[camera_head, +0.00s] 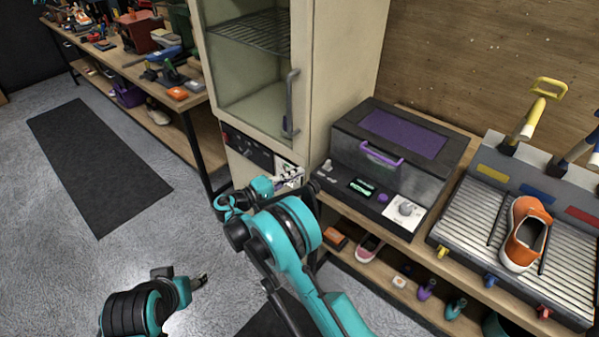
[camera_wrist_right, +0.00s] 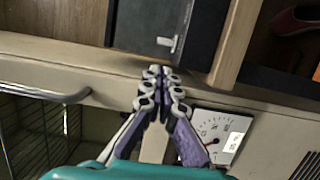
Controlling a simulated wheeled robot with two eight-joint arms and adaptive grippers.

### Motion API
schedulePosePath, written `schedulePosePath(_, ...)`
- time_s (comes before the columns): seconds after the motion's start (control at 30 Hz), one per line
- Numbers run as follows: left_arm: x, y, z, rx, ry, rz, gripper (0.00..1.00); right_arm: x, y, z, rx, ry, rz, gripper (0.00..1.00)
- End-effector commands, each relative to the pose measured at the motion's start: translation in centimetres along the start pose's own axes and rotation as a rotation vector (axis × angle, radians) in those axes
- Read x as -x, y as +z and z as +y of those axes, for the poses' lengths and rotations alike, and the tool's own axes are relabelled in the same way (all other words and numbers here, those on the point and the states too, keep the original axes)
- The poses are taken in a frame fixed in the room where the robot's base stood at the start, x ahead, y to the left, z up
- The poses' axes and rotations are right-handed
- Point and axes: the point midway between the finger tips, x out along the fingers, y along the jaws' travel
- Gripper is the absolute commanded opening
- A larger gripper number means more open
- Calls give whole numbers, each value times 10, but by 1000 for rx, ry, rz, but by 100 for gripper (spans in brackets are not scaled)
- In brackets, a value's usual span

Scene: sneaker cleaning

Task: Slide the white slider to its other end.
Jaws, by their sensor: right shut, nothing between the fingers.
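A small white lever-like piece (camera_head: 327,165), seemingly the white slider, sits on the front of the dark box at its left end. It also shows in the right wrist view (camera_wrist_right: 168,43), just beyond my fingertips. My right gripper (camera_head: 292,177) is in front of the cabinet's lower panel, left of the dark box. In the right wrist view its fingertips (camera_wrist_right: 160,72) are together and empty, with a visible gap to the white piece. My left gripper (camera_head: 200,281) is low over the floor at the lower left; its finger opening is too small to judge.
The dark box (camera_head: 343,148) has a purple handle, a purple button and a dial. The tall cabinet (camera_head: 325,70) with its grey handle (camera_head: 290,105) stands close to my right gripper. A metal tray (camera_head: 453,222) with an orange sneaker (camera_head: 523,240) is at right.

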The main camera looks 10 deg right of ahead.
Motion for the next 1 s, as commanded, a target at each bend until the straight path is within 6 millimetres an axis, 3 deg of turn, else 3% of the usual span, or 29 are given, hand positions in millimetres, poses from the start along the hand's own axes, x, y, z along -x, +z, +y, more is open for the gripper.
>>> schedulePosePath(0.2,-12,9,0,0,0,0,51,-42,1,-3,0,-2,-3,0)
schedulePosePath(0.43,-20,14,0,0,0,0,51,-74,1,-2,0,-2,-1,0)
schedulePosePath(1.0,-21,15,0,0,0,0,51,-84,0,0,0,-3,1,0)
